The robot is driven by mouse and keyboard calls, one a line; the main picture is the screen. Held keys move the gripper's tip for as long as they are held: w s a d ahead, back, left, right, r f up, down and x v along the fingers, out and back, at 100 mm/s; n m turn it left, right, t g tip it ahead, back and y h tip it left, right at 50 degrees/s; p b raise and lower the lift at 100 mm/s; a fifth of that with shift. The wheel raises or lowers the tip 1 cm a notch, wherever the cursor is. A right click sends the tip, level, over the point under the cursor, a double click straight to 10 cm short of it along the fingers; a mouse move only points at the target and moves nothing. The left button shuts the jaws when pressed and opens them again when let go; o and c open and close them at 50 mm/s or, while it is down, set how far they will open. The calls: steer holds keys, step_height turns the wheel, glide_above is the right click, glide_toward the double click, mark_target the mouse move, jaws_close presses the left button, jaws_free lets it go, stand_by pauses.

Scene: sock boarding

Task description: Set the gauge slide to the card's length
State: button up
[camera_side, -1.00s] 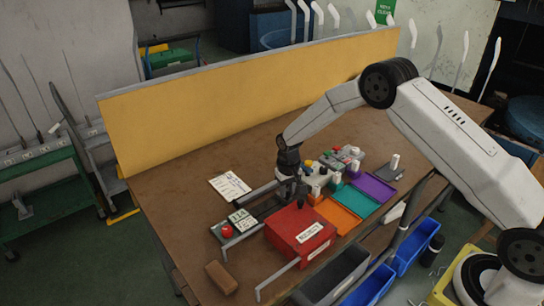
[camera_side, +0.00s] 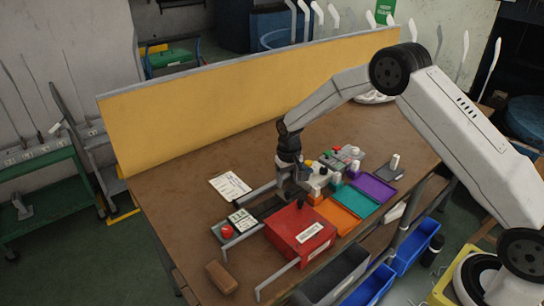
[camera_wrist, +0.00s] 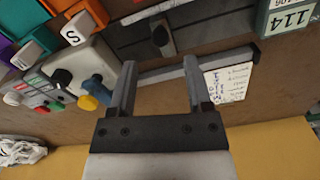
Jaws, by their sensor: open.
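The white card (camera_side: 230,186) with handwriting lies flat on the brown bench; it also shows in the wrist view (camera_wrist: 229,83), where its writing is too small to read. What looks like the gauge is a dark slotted panel (camera_wrist: 203,33) beside the red box, with a black knob (camera_wrist: 161,37) on a grey slide piece. In the side view the gauge is mostly hidden behind the red box (camera_side: 297,232) and my gripper. My gripper (camera_wrist: 160,65) is open and empty, pointing down above the gauge area. The knob appears ahead of the fingertips, between their lines, apart from them.
A grey control box (camera_wrist: 62,85) with coloured knobs stands close beside my fingers. Orange (camera_side: 338,214), teal and purple trays lie to the right. A brown block (camera_side: 221,277) sits at the front. The yellow panel (camera_side: 240,95) bounds the back.

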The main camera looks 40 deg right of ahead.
mark_target(288, 194)
steer(key=shift+r, duration=1.7)
steer(key=shift+s+r, duration=0.3)
steer(key=s+a+r+n+t, duration=0.1)
steer(key=s+r, duration=0.3)
steer(key=s, duration=0.8)
steer(key=s+a+r+n+t, duration=0.1)
steer(key=s+r, duration=0.3)
steer(key=s, duration=0.9)
steer(key=shift+n+t, duration=0.3)
